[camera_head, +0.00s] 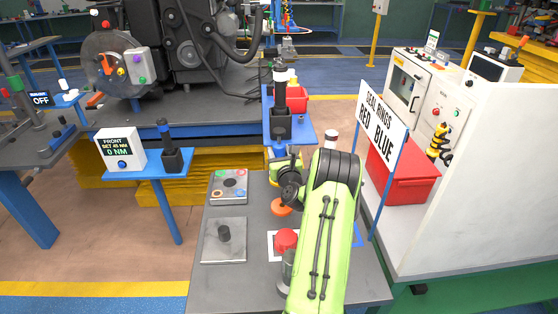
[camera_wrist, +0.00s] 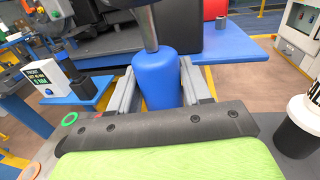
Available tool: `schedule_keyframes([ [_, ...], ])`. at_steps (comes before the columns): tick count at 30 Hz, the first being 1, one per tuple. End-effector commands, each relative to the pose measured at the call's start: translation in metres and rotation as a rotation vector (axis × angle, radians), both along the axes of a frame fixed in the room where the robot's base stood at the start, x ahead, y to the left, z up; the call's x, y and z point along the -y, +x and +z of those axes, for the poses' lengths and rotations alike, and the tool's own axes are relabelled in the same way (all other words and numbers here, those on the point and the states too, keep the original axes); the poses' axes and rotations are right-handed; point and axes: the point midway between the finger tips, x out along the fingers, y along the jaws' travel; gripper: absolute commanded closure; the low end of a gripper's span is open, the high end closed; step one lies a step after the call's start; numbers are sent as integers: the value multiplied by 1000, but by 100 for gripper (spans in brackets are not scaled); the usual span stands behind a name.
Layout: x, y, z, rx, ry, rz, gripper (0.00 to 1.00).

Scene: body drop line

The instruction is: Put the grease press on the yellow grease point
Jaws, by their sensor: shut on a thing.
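My gripper (camera_wrist: 160,85) is shut on a blue, round-ended tool (camera_wrist: 155,78) with a metal shaft rising from it. It seems to be the grease press, but its far end is out of the wrist view. In the head view my gripper (camera_head: 284,160) is above the far part of the grey table, below the small blue shelf; my arm hides much of this area. A small yellow spot (camera_head: 121,72) shows among coloured knobs on the round plate (camera_head: 103,60) of the dark machine at the back left. I cannot tell whether this is the grease point.
The grey table (camera_head: 220,285) bears a plate with coloured spots (camera_head: 229,186), a plate with a black knob (camera_head: 224,240) and a red knob (camera_head: 286,240). A torque display (camera_head: 120,148) stands left. A seal-rings sign (camera_head: 383,118) and red box (camera_head: 402,172) stand right.

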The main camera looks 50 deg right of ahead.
Motion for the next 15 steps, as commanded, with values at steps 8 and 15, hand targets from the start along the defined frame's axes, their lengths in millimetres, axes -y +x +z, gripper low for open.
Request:
schedule_keyframes([
  [8,0,0,-5,-1,1,1,46],
  [15,0,0,-4,0,0,0,26],
])
